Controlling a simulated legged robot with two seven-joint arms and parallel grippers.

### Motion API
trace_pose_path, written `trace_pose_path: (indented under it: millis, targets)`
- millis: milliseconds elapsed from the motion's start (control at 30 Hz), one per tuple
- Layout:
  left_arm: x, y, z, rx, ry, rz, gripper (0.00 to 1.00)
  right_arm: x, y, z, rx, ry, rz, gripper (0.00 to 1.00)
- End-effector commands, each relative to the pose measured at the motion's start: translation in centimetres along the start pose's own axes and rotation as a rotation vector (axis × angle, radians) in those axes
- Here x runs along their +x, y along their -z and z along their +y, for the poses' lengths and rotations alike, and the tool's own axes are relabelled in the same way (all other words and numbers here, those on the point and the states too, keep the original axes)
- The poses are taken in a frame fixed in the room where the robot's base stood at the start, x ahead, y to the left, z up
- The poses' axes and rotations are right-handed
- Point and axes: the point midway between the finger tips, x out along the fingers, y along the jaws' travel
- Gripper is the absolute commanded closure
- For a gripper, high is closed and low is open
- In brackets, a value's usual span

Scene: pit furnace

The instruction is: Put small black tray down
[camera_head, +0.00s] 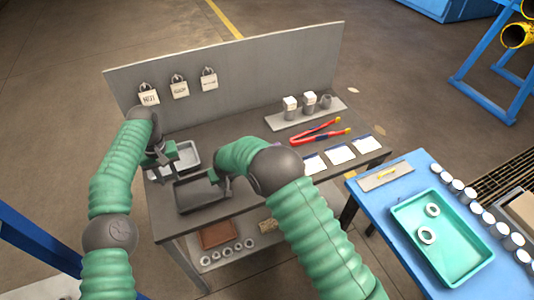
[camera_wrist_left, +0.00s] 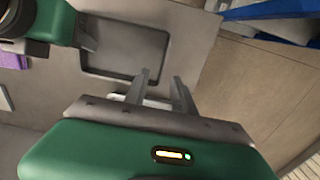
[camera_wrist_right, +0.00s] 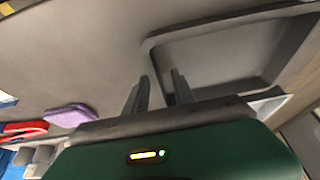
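The small black tray (camera_head: 203,193) lies flat and appears to rest on the front left of the grey workbench. It also shows in the left wrist view (camera_wrist_left: 122,47) and in the right wrist view (camera_wrist_right: 225,57). My left gripper (camera_head: 160,153) is behind the tray's far left side; its fingers (camera_wrist_left: 162,80) are parted near the tray rim. My right gripper (camera_head: 216,178) is at the tray's right side; its fingers (camera_wrist_right: 161,80) are parted at the rim's corner. Whether either finger pair touches the rim is unclear.
A light grey metal tray (camera_head: 186,154) stands behind the black one, partly hidden by my left gripper. Red tongs (camera_head: 320,132), white cards (camera_head: 340,154) and a rack with small containers (camera_head: 305,112) occupy the right. A back panel (camera_head: 260,68) bounds the bench.

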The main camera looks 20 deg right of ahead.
Motion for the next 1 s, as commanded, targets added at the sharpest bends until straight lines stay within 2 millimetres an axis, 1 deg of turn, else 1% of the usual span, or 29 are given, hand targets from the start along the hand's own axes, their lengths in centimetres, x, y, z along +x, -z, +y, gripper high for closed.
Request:
trace_pose_path:
  millis: [33,133,233,267,500,633,700,800,1000]
  targets:
    - [-0.5,0.1,0.1,0.000,0.000,0.002,0.69,0.0,0.0,0.0,0.000,0.000,0.000,0.69]
    - [-1.1,0.0,0.0,0.000,-0.001,0.000,0.69,-0.3,0.1,-0.1,-0.001,-0.001,0.000,0.69]
    - [-1.2,0.0,0.0,0.000,-0.001,0.000,0.69,-1.6,0.2,-0.2,-0.001,0.000,0.002,0.69]
    - [-1.2,0.0,-0.1,0.000,-0.001,0.000,0.69,-2.3,0.2,-0.2,-0.001,0.000,0.003,0.69]
    - [-1.2,0.0,-0.1,0.000,-0.001,0.000,0.69,-8.5,0.1,-0.1,-0.001,0.000,0.004,0.69]
    - [-1.1,0.0,0.0,0.000,-0.001,0.000,0.69,-10.8,0.1,-0.1,-0.001,0.000,0.002,0.69]
    - [-1.1,0.0,0.0,0.000,-0.001,0.000,0.69,-11.5,0.1,0.0,-0.001,0.000,0.001,0.69]
    - [-1.1,0.0,0.0,0.000,-0.001,0.000,0.69,-11.9,0.0,0.0,0.000,0.000,-0.001,0.69]
    - [-1.1,0.0,-0.1,0.000,-0.001,0.000,0.69,-11.9,0.0,0.0,0.000,-0.001,-0.001,0.69]
